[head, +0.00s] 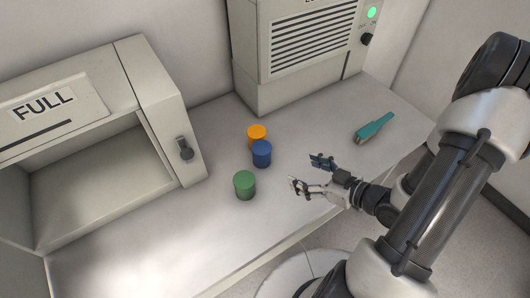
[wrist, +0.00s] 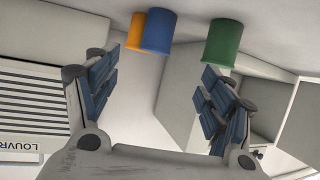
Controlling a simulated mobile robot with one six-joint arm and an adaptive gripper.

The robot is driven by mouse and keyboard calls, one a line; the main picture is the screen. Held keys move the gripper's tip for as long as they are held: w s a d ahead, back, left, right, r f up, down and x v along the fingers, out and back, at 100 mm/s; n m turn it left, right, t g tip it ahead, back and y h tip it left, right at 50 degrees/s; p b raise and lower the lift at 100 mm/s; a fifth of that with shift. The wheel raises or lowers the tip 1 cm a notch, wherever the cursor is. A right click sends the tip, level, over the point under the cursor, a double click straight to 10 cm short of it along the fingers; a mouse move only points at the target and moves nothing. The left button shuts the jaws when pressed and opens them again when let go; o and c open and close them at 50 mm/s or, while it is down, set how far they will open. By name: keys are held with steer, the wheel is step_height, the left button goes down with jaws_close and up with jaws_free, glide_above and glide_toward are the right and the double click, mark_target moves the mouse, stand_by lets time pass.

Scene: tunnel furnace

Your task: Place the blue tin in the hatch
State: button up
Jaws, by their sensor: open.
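The blue tin (head: 261,154) stands upright on the bench, just in front of the orange tin (head: 257,136). The green tin (head: 245,185) stands nearer the front edge, to the lower left of the blue tin. My gripper (head: 306,174) is open and empty, to the right of the tins and apart from them. In the wrist view the blue tin (wrist: 158,32) shows between and beyond my open fingers (wrist: 155,95), with the green tin (wrist: 225,42) to its right and the orange tin (wrist: 136,32) partly hidden behind it. The hatch (head: 95,185) is the open compartment at left under the FULL sign.
A louvred cabinet (head: 305,50) with a green light stands at the back. A teal-handled brush (head: 375,128) lies at right. The bench front left of the green tin is clear.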

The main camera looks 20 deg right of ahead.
mark_target(269, 156)
steer(key=b+x, duration=0.3)
steer(key=x, duration=0.9)
steer(key=shift+a+r, duration=0.1)
steer(key=shift+a, duration=0.05)
steer(key=shift+d+b+x, duration=0.15)
steer(key=shift+b+x, duration=0.4)
steer(key=shift+x, duration=0.8)
steer(key=shift+d+b+x, duration=0.1)
steer(key=shift+b+x, duration=0.45)
steer(key=shift+x, duration=0.8)
steer(key=shift+w, duration=0.15)
steer(key=shift+c, duration=0.2)
steer(key=shift+r, duration=0.1)
steer(key=c, duration=1.4)
